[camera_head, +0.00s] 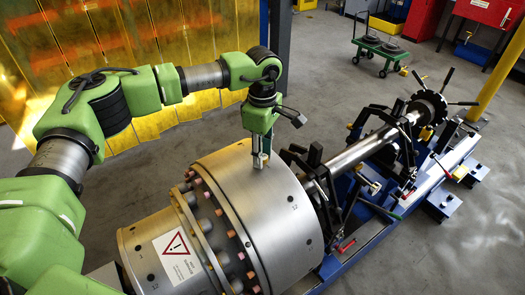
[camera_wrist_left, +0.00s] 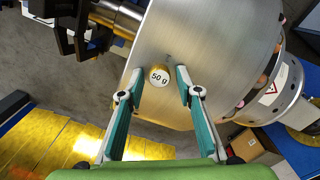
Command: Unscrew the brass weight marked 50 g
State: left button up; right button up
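The brass weight marked 50 g (camera_wrist_left: 160,75) sits on the curved face of the large silver rotor drum (camera_wrist_left: 205,40). In the wrist view it lies between the fingertips of my left gripper (camera_wrist_left: 159,80), with a gap on either side. The fingers are apart and not closed on it. In the head view my left gripper (camera_head: 261,161) points down at the top of the rotor drum (camera_head: 270,215); I cannot make out the weight there. My right gripper is in neither view.
The rotor's shaft (camera_head: 360,151) runs right on a blue stand (camera_head: 415,185) with black clamps. A warning label (camera_head: 177,257) is on the drum's smaller end. A green cart (camera_head: 382,47) stands at the back. A yellow screen (camera_head: 150,40) stands behind my arm.

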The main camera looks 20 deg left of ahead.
pick_arm(q)
jog(key=shift+w, duration=0.1)
jog(key=c, duration=0.5)
grip_shut()
jog(key=shift+n, duration=0.5)
jog(key=shift+n+b, duration=0.4)
jog(key=shift+n, duration=0.7)
jog(key=n+b, duration=0.1)
jog(key=n, duration=1.1)
jog(key=shift+r+n+b, duration=0.1)
jog(key=shift+n+b, duration=0.2)
jog(key=shift+b, duration=0.05)
jog(key=shift+n, duration=1.3)
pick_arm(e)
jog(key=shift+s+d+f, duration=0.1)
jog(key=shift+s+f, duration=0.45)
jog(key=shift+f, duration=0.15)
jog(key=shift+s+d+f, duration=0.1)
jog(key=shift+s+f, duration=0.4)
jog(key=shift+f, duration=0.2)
